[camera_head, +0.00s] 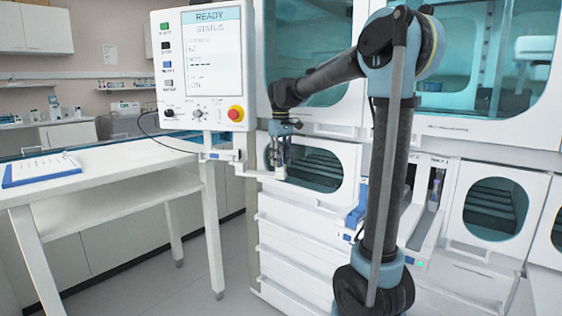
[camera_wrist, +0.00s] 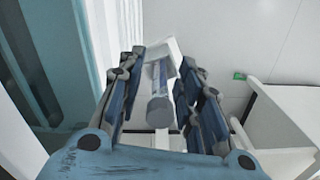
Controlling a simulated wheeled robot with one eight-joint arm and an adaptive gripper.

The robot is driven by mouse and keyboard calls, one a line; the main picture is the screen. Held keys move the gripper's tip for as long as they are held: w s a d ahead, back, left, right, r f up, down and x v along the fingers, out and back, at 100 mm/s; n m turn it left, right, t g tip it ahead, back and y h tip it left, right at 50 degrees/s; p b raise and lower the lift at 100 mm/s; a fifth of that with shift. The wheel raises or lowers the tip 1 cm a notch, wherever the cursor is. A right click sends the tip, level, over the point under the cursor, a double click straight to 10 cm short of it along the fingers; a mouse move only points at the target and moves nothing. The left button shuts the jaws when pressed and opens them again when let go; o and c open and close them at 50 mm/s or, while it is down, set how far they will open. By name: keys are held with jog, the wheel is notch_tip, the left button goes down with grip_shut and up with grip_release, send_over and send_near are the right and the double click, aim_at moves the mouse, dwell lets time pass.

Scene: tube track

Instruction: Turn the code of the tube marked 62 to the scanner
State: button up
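A tube (camera_wrist: 160,88) with a grey-blue end toward the camera stands between my fingers in the wrist view. Its far end meets a small white holder (camera_wrist: 166,48). No number or code is readable on it. My gripper (camera_wrist: 163,70) is open around the tube, with gaps showing beside it. In the head view my gripper (camera_head: 280,165) points down at a white piece (camera_head: 280,173) at the end of a bracket below the status panel (camera_head: 212,55). The panel reads READY. I cannot tell which part is the scanner.
Another tube (camera_head: 436,188) stands in a white track unit (camera_head: 428,225) right of my arm. A blue part (camera_head: 357,210) is left of my arm. White cabinets with windows (camera_head: 493,207) stand close behind.

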notch_tip(320, 180, up, 12)
jog(key=shift+w+f, duration=0.1)
dwell(0.5)
